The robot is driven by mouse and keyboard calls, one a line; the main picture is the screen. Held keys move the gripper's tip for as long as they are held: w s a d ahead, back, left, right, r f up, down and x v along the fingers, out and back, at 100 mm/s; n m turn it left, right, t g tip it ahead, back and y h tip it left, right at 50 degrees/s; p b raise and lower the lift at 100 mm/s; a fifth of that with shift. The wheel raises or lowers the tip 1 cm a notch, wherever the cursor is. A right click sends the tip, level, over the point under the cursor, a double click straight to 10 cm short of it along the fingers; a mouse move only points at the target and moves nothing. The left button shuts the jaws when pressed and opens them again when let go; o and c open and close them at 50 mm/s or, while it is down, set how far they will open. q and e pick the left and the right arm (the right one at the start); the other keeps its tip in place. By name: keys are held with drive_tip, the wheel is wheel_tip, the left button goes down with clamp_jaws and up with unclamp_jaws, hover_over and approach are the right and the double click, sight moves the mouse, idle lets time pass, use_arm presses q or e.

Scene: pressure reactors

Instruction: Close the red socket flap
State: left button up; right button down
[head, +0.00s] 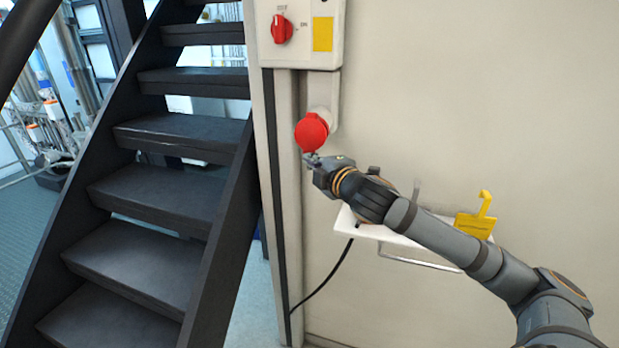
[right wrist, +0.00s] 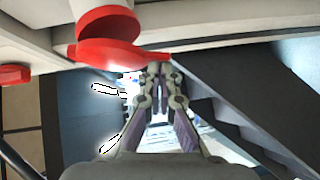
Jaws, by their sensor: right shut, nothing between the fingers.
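The red socket flap (head: 311,132) is a round disc on the grey socket housing on the wall, in the middle of the head view. In the right wrist view the flap (right wrist: 115,55) shows edge-on below the red socket collar (right wrist: 108,20), with a tab pointing right. I cannot tell for sure how far it stands open. My right gripper (head: 311,158) is just below the flap, shut and empty. Its fingertips (right wrist: 160,72) are close to the flap's tab in the wrist view; whether they touch is unclear. My left gripper is not in view.
A grey switch box (head: 300,52) with a red rotary switch (head: 281,28) is above the socket. Dark metal stairs (head: 160,195) rise at the left. A white shelf (head: 351,228) with a yellow bracket (head: 475,224) is on the wall below my right arm.

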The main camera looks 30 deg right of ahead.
drive_tip(key=shift+w+d+f+n+t+b, duration=0.4)
drive_tip(key=shift+w+d+n+t+b, duration=0.45)
drive_tip(key=shift+b, duration=0.8)
drive_tip(key=shift+w+d+f+n+t+b, duration=0.35)
drive_tip(key=shift+w+d+n+t+b, duration=0.45)
drive_tip(key=shift+b, duration=0.85)
drive_tip(key=shift+s+n, duration=0.2)
drive_tip(key=shift+n, duration=0.05)
drive_tip(key=shift+r, duration=0.1)
